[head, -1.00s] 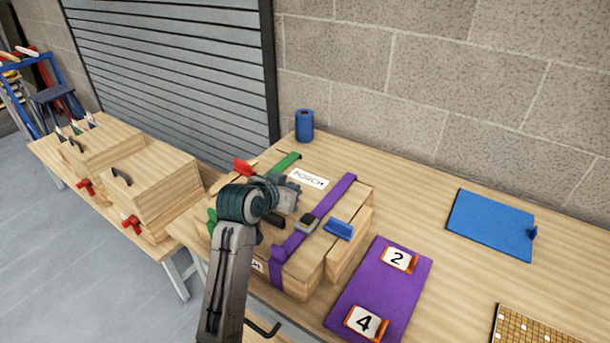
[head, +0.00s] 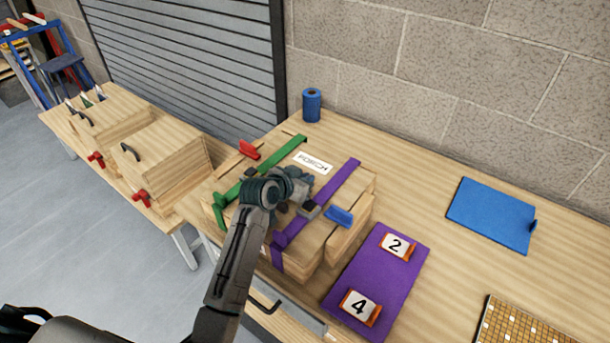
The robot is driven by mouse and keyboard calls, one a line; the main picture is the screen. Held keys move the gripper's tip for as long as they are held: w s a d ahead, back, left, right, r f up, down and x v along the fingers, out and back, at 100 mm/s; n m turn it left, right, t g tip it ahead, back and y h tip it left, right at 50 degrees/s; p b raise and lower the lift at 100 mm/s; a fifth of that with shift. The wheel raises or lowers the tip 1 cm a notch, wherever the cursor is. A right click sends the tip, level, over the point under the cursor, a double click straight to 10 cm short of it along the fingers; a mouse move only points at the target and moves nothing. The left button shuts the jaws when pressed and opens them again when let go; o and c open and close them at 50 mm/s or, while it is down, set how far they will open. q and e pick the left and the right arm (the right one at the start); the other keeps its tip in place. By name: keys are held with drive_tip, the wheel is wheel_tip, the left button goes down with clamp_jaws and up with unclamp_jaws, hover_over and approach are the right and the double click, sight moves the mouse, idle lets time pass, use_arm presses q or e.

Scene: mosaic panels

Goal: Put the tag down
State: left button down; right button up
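Two white tags in orange holders, number 2 (head: 396,246) and number 4 (head: 360,307), stand on a purple mat (head: 378,277) on the bench. My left gripper (head: 300,193) is over the top of a strapped wooden crate (head: 335,247), left of the mat. It is seen from behind, so its fingertips are mostly hidden, and I cannot tell whether it is open or shut. I see no tag in it. A white label (head: 313,162) with dark lettering lies on the crate top behind the gripper. My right gripper is not in view.
The crate has a green strap (head: 268,168), a purple strap (head: 335,195) with a dark buckle, and a blue piece (head: 339,216). A blue roll (head: 312,105), a blue board (head: 491,215) and a mosaic panel (head: 520,328) are on the bench. The bench between mat and blue board is clear.

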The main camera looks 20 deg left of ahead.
use_arm(q)
drive_tip(key=shift+f, duration=0.15)
drive_tip(key=c, duration=1.6)
unclamp_jaws()
drive_tip(key=shift+s+r, duration=0.1)
drive_tip(key=shift+r, duration=0.1)
drive_tip(key=shift+s+a+r, duration=0.1)
drive_tip(key=shift+s+a, duration=0.1)
drive_tip(key=shift+s, duration=0.1)
drive_tip(key=b+v, duration=0.3)
drive_tip(key=v, duration=0.7)
drive_tip(key=shift+s, duration=0.15)
drive_tip(key=shift+s+a+r, duration=0.15)
drive_tip(key=shift+s+r, duration=0.15)
drive_tip(key=shift+s, duration=0.05)
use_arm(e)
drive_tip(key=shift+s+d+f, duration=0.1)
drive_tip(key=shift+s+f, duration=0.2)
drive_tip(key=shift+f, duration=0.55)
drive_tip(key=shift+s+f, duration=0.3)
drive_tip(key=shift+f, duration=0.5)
